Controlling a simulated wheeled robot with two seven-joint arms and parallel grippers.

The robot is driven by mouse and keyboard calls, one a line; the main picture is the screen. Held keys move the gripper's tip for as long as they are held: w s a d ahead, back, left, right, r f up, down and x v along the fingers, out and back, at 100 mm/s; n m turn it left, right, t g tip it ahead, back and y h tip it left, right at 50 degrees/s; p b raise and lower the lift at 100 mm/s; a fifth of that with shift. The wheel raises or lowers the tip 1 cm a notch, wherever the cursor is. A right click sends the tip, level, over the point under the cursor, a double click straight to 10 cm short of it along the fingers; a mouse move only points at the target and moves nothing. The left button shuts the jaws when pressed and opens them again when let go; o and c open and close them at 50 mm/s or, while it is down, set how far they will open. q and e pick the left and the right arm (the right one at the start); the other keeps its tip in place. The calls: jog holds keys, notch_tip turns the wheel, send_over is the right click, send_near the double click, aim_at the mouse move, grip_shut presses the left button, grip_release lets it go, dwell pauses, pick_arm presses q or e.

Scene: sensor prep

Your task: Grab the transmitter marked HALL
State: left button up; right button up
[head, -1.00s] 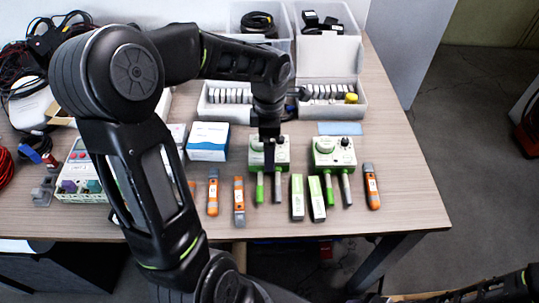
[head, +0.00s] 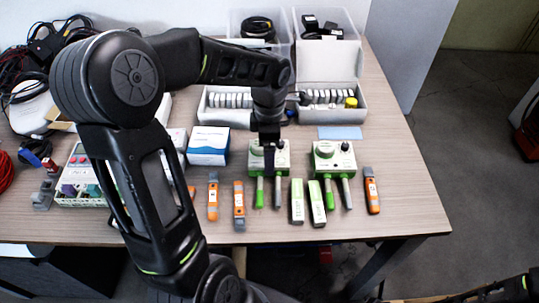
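Two white-and-green box-shaped devices with knobs and hanging probes, which look like the transmitters, are on the table: a left one (head: 283,160) and a right one (head: 334,156). Their markings are too small to read, so I cannot tell which says HALL. My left gripper (head: 269,158) points down in front of or over the left device and hides part of its face. Whether it touches the device, and whether its fingers are open or shut, I cannot tell. A part of my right arm shows at the bottom right; its gripper is not in view.
Orange-and-grey testers (head: 213,196) and white-and-green blocks (head: 297,201) lie around the devices. Behind are a blue-and-white box (head: 208,145), an open white case (head: 331,66) and clear bins. Cables crowd the left. The table's right side is bare.

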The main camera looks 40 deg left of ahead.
pick_arm(q)
notch_tip(320, 180, up, 10)
jog(key=shift+p, duration=0.3)
dwell(0.8)
